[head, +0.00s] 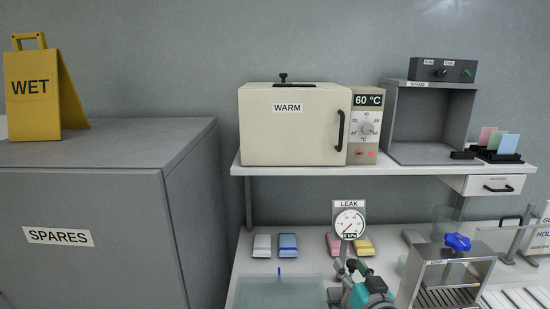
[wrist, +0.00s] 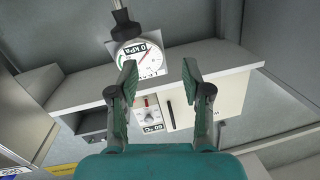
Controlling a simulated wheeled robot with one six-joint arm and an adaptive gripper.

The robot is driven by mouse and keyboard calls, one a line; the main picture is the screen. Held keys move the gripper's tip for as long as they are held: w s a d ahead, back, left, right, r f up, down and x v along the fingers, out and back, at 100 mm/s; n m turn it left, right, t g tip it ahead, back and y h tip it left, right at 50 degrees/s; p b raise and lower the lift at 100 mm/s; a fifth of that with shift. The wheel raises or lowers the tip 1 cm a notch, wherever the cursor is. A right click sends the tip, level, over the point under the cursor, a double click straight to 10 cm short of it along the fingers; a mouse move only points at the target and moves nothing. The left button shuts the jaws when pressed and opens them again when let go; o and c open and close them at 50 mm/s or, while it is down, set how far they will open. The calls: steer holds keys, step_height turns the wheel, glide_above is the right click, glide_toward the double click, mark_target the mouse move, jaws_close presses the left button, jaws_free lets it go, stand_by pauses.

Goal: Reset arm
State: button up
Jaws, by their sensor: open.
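My gripper (wrist: 160,70) shows in the wrist view with its two green fingers spread apart and nothing between them. In the head view, part of my teal arm and gripper (head: 357,268) shows at the bottom, just below the round LEAK gauge (head: 349,223). The gauge also shows in the wrist view (wrist: 136,54), beyond the left finger, in a picture that is turned upside down. No object is held. The rest of my arm is hidden below the head picture's edge.
The cream WARM oven (head: 288,128) and a grey shade box (head: 433,120) stand on a white shelf (head: 270,170) above the bench. A grey SPARES cabinet (head: 90,240) stands at left.

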steer(key=shift+m+h, duration=0.3)
steer(key=shift+h, duration=0.3)
steer(key=s+f, duration=0.5)
steer(key=f, duration=0.1)
steer(key=s+f, duration=0.6)
steer(key=shift+d+f, duration=0.1)
steer(key=shift+d, duration=0.05)
steer(key=s+f+g+h, duration=0.1)
steer(key=s+f, duration=0.2)
steer(key=s, duration=0.4)
steer(key=s+f, duration=0.4)
steer(key=s, duration=0.3)
steer(key=s+r+n+g, duration=0.1)
steer(key=s+r, duration=0.1)
steer(key=s, duration=2.3)
steer(key=shift+s+r, duration=0.2)
steer(key=shift+s, duration=0.1)
steer(key=shift+d, duration=0.1)
